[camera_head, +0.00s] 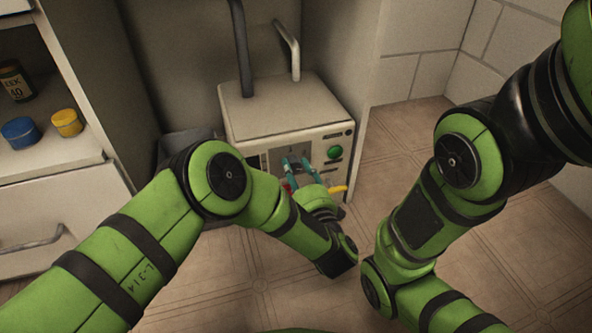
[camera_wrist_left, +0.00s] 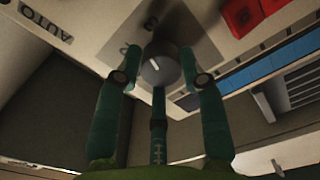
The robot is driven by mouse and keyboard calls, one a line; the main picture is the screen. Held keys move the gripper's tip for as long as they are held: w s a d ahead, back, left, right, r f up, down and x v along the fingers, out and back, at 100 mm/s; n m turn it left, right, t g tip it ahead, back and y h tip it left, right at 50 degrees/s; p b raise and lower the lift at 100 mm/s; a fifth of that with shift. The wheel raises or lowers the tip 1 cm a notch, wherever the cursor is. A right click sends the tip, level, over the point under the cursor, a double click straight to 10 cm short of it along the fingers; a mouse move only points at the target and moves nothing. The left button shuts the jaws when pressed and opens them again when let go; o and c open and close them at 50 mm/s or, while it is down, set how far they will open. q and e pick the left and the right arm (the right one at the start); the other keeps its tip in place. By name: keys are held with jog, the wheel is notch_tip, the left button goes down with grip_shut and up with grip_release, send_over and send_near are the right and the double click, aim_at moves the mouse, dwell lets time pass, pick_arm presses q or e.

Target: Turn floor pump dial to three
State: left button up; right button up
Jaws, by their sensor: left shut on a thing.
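The floor pump (camera_head: 285,105) is a beige box standing on the floor in a recess. Its front panel faces me. In the left wrist view its dial (camera_wrist_left: 160,68) is a round grey knob with a short pale mark on its face. My left gripper (camera_head: 298,163) is at the panel, and its teal fingers (camera_wrist_left: 160,82) are shut on the dial from either side. A grey marking shows by the dial, but I cannot read clearly which number the mark points at. The dial is hidden in the head view. My right gripper is outside the frames.
A green button (camera_head: 334,152) sits right of my left gripper, and a yellow part (camera_head: 337,189) is below it. Pipes rise behind the pump. Shelves with a blue jar (camera_head: 20,132) and a yellow jar (camera_head: 67,122) stand left. Tiled floor is clear to the right.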

aim_at(299, 137)
pick_arm(q)
jog(key=shift+w+d+r+m+h, duration=0.1)
jog(key=shift+d+m+h, duration=0.05)
jog(key=shift+m, duration=0.55)
jog(key=shift+d+m+h, duration=0.15)
jog(key=shift+m, duration=0.55)
jog(key=o, duration=1.1)
jog(key=shift+o, duration=0.2)
jog(key=shift+f, duration=0.2)
jog(key=shift+a, duration=0.1)
notch_tip(299, 137, up, 10)
jog(key=shift+r, duration=0.1)
